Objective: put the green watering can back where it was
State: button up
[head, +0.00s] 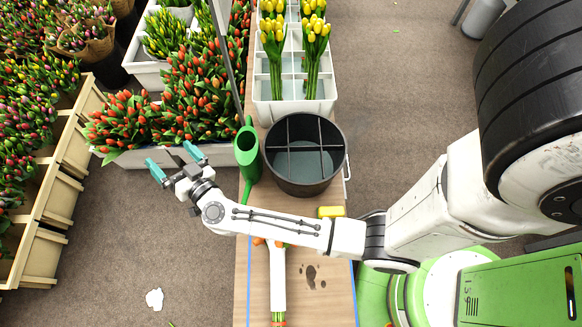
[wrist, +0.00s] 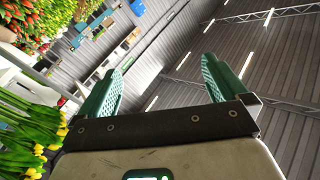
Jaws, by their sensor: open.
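The green watering can (head: 247,153) stands at the left edge of the wooden table (head: 255,290) in the head view, close beside the dark divided bucket (head: 306,183). My gripper (head: 176,160) is left of the can, apart from it, over the space beyond the table edge. Its two teal fingers are spread with nothing between them. In the wrist view my gripper (wrist: 162,64) is also open and empty, facing the ceiling and far wall. The watering can is not in the wrist view.
A white crate (head: 293,108) with yellow tulips stands behind the bucket. Red tulips (head: 205,95) fill a container at the left. A yellow block (head: 331,211) and a wrapped bunch (head: 277,285) lie on the table near my arm. The floor below left is mostly clear.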

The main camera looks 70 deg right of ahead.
jog(key=a+r+n+t+y, duration=0.2)
jog(key=a+r+n+y, duration=0.1)
jog(key=a+n+y, duration=0.6)
jog(key=s+a+f+n+g+y, duration=0.1)
jog(key=s+f+n+g+y, duration=0.2)
jog(key=s+g+y, duration=0.25)
jog(key=s+d+f+m+g+h, duration=0.1)
jog(key=s+d+g+h, duration=0.2)
jog(key=s, duration=0.9)
jog(key=s+d+f+m+g+h, duration=0.1)
jog(key=s+d+g+h, duration=0.2)
jog(key=s+d+g, duration=0.5)
jog(key=s+g, duration=0.1)
jog(key=s, duration=0.3)
jog(key=shift+s+d+f+m, duration=0.2)
jog(key=shift+s+d+m, duration=0.05)
jog(key=shift+d+m, duration=0.15)
jog(key=shift+h, duration=0.25)
